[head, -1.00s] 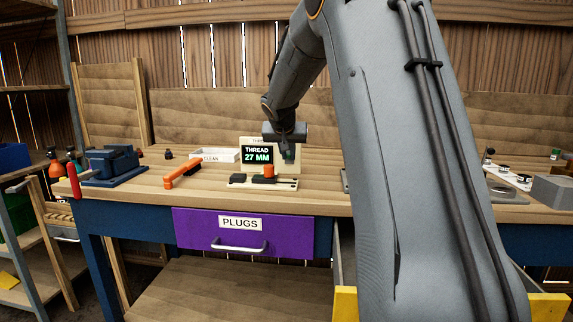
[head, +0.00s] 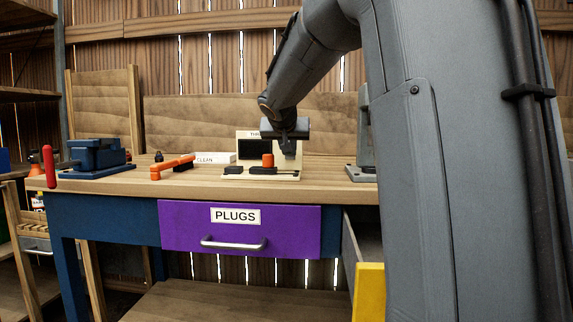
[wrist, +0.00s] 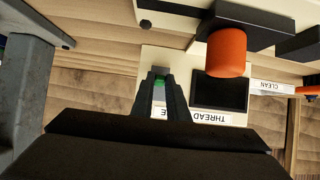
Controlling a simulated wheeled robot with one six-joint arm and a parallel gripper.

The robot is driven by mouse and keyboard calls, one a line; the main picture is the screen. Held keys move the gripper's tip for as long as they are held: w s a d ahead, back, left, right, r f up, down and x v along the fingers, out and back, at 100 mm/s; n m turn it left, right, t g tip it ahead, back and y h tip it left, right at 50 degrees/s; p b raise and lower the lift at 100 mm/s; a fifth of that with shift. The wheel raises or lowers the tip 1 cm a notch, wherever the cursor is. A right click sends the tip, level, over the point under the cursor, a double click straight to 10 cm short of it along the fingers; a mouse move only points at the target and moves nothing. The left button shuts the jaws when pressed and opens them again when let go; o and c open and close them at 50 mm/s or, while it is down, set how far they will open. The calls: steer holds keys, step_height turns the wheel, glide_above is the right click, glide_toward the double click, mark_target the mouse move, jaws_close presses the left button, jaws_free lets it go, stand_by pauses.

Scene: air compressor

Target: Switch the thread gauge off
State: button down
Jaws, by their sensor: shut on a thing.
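The thread gauge (head: 243,134) stands on the workbench, a cream panel with a dark, blank screen (head: 251,149). Its base carries an orange knob (head: 267,160) and black blocks. In the wrist view the gauge appears upside down, with its THREAD label (wrist: 222,117), dark screen (wrist: 220,94) and orange knob (wrist: 227,52). My gripper (wrist: 161,72) is at the panel beside the screen, its two fingers shut on a small green-lit switch (wrist: 160,82). The fingers hide most of the switch. In the head view my gripper (head: 289,151) is at the panel's right side.
A blue vise (head: 97,155), an orange-handled brush (head: 172,166) and a white CLEAN tray (head: 216,157) are left of the gauge. A purple PLUGS drawer (head: 180,228) is shut below. A yellow-fronted drawer (head: 369,292) stands open to the right. My arm hides the bench's right side.

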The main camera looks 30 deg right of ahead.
steer(key=shift+f+t+h+b, duration=0.7)
steer(key=shift+t+b, duration=0.3)
steer(key=shift+b, duration=6.1)
steer(key=b, duration=0.3)
steer(key=shift+b, duration=0.3)
steer(key=shift+r+t+b, duration=0.15)
steer(key=shift+t+b, duration=0.25)
steer(key=shift+b, duration=0.25)
steer(key=c, duration=1.7)
jaws_free()
steer(key=p+v, duration=0.1)
steer(key=v, duration=0.7)
steer(key=shift+w+a, duration=0.1)
